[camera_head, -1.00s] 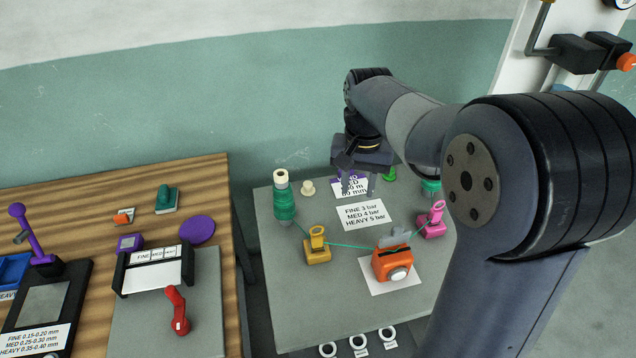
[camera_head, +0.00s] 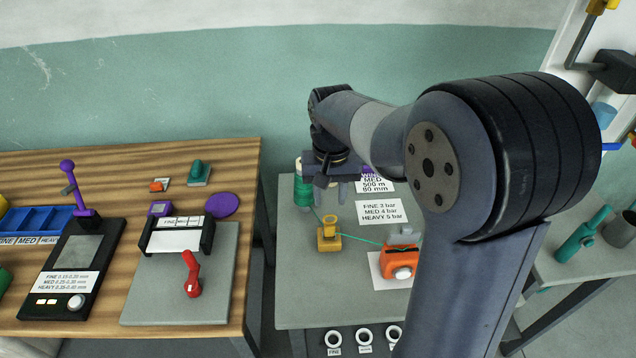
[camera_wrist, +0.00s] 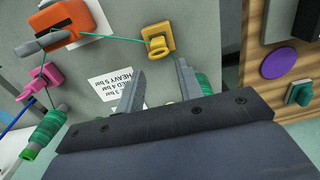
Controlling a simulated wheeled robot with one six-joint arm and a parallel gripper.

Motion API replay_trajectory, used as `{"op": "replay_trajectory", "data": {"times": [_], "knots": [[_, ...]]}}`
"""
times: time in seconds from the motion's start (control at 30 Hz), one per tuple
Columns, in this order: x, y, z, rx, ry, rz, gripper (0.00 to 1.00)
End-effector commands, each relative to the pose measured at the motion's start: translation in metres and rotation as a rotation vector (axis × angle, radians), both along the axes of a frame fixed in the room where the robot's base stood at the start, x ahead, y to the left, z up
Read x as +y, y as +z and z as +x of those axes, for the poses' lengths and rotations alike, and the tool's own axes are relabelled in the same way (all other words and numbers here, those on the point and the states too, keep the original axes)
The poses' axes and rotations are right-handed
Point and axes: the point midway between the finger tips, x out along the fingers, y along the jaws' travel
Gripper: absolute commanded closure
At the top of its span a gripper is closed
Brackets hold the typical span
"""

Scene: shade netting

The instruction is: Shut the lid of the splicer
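The splicer (camera_head: 399,262) is an orange block with a white round knob, on a white sheet on the grey table. Its grey lid (camera_head: 404,236) appears raised at the block's back edge. In the wrist view the splicer (camera_wrist: 78,18) is at the top left, with the grey lid (camera_wrist: 50,41) beside it. A green thread runs from the yellow guide to the splicer. My gripper (camera_head: 330,192) is above the back left of the grey table, apart from the splicer. Its two fingers (camera_wrist: 158,88) are spread and empty in the wrist view.
The yellow guide (camera_head: 329,240) stands left of the splicer. A green spool (camera_head: 303,190) is close behind my gripper. A pink guide (camera_wrist: 43,84) shows in the wrist view. A wooden table (camera_head: 100,170) with devices stands left, across a gap. My arm covers the grey table's right side.

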Motion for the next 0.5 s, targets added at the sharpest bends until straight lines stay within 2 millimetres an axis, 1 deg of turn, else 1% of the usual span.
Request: {"op": "replay_trajectory", "data": {"times": [0.03,0.27,0.5], "knots": [[-0.001,-0.009,-0.001,0.005,-0.001,-0.001,0.65],[-0.001,-0.046,-0.001,0.006,-0.001,-0.002,0.65],[-0.001,-0.093,-0.001,0.007,-0.001,-0.002,0.65]]}}
